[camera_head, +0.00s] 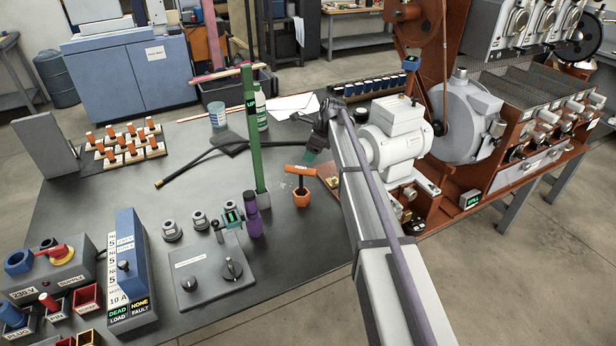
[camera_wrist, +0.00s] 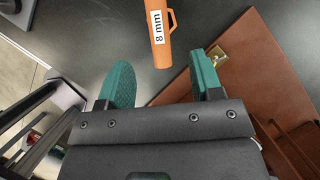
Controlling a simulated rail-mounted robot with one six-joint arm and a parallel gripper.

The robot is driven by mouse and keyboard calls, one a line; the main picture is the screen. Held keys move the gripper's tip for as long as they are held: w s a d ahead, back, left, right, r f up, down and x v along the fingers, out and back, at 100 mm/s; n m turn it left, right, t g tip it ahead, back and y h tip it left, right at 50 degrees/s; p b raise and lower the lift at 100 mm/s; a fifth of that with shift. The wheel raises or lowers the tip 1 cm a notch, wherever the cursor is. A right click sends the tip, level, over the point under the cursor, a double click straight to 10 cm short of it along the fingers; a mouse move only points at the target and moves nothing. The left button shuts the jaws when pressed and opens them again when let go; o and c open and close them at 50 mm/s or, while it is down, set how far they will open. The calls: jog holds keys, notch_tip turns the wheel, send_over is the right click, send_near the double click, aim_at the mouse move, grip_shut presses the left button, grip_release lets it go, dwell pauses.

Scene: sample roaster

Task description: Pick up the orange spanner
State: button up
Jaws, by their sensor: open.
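The orange spanner (camera_head: 299,170) is a T-shaped tool with its bar lying level above an orange holder (camera_head: 302,197) on the dark bench. In the wrist view the spanner (camera_wrist: 161,45) shows an "8 mm" label and points down the picture toward my gripper. My gripper (camera_head: 312,156) is just above and right of the spanner in the head view. In the wrist view its two green fingers (camera_wrist: 160,64) are apart, with the spanner's near end in line with the gap. Nothing is held. I cannot tell the height between fingers and spanner.
A green post (camera_head: 254,140) stands left of the spanner, with a purple bottle (camera_head: 253,222) near its foot. A grey control box (camera_head: 208,270) lies nearer. The roaster's white motor (camera_head: 396,130) is close on the right. A brown plate (camera_wrist: 255,85) lies beside the right finger.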

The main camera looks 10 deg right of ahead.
aim_at(301, 168)
jog(key=shift+s+a, duration=0.1)
jog(key=b+x, duration=0.5)
jog(key=shift+f, duration=0.25)
jog(key=shift+a+f+b, duration=0.1)
jog(key=shift+f+b, duration=0.2)
jog(key=shift+b, duration=0.05)
jog(key=shift+r, duration=0.15)
jog(key=b+x, duration=0.4)
jog(key=x, duration=0.1)
jog(key=shift+a+b, duration=0.1)
jog(key=shift+b, duration=0.2)
jog(key=shift+r, duration=0.1)
grip_shut()
